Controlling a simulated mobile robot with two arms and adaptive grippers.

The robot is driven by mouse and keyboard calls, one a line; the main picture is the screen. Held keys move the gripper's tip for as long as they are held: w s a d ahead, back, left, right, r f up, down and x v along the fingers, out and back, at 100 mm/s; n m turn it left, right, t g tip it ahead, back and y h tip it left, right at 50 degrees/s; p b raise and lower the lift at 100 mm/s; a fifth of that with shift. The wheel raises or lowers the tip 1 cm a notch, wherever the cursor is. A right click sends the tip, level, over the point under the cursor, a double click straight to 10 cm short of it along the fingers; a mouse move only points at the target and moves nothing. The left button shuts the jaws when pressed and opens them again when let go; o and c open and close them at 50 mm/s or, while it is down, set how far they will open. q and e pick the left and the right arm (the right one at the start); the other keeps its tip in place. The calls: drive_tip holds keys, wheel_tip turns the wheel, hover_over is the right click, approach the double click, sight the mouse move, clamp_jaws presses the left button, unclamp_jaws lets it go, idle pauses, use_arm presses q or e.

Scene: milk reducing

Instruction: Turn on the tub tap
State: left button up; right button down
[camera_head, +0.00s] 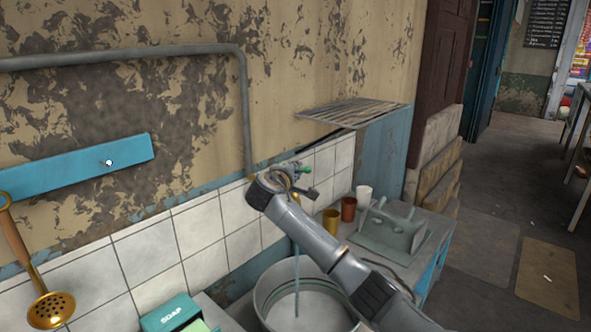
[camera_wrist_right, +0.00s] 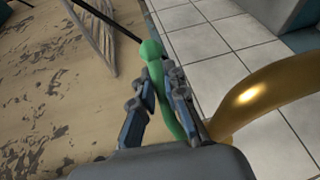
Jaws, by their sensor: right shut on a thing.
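The tub tap has a green handle (camera_head: 303,168) and a brass spout, which shows large in the right wrist view (camera_wrist_right: 262,92). My right gripper (camera_head: 298,180) is at the tap by the tiled wall, and my arm hides much of the tap in the head view. In the right wrist view, the fingers (camera_wrist_right: 160,102) are closed around the green handle (camera_wrist_right: 152,52), whose rounded end sticks out past them. Below the tap stands a round grey tub (camera_head: 268,293). A thin bluish vertical streak (camera_head: 297,268), looking like water, runs down into it. My left gripper is out of view.
Cups (camera_head: 348,208) and a grey dish rack (camera_head: 395,228) stand on the counter right of the tap. A slatted rack (camera_head: 350,113) juts out above. A green soap box (camera_head: 171,314) sits left of the tub. A brass skimmer (camera_head: 48,308) hangs at far left.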

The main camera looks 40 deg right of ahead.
idle(0.4)
drive_tip(key=c, duration=1.4)
unclamp_jaws()
drive_tip(key=shift+o, duration=0.2)
drive_tip(key=v, duration=1.2)
